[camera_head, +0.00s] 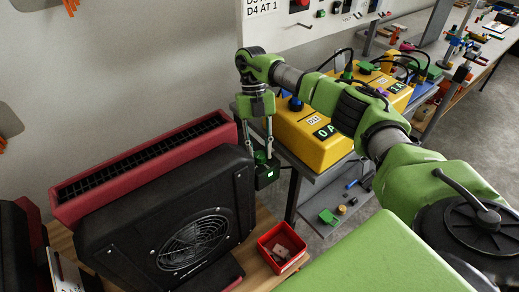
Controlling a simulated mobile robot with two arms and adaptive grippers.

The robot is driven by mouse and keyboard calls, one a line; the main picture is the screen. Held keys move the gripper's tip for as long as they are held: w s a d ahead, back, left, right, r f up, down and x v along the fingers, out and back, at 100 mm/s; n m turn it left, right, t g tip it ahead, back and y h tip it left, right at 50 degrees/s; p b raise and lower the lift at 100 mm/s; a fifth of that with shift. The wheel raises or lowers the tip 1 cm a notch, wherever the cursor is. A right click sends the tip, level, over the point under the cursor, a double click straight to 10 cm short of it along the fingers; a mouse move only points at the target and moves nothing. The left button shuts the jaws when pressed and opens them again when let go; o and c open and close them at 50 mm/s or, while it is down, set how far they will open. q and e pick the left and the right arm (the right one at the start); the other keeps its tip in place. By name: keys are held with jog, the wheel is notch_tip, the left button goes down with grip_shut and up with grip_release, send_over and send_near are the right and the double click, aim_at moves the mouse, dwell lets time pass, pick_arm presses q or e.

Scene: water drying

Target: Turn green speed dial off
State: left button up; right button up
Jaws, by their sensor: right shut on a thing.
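My right arm comes in from the right, and its gripper (265,150) points down just right of the black fan unit (120,215). Its two thin metal fingers are shut on a small green dial (262,157) on top of a small black box (267,177). The fingers partly cover the dial, so its setting cannot be read. The black box has a small green mark on its front and sits close to the fan's right edge. My left gripper is not in view.
A red slotted duct (140,170) stands behind the fan. A red bin (281,248) with small items sits on the wooden table. Yellow boxes (312,138) with knobs and cables stand right of the gripper. A white panel (290,25) hangs behind.

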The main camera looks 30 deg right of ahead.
jog(key=o, duration=1.1)
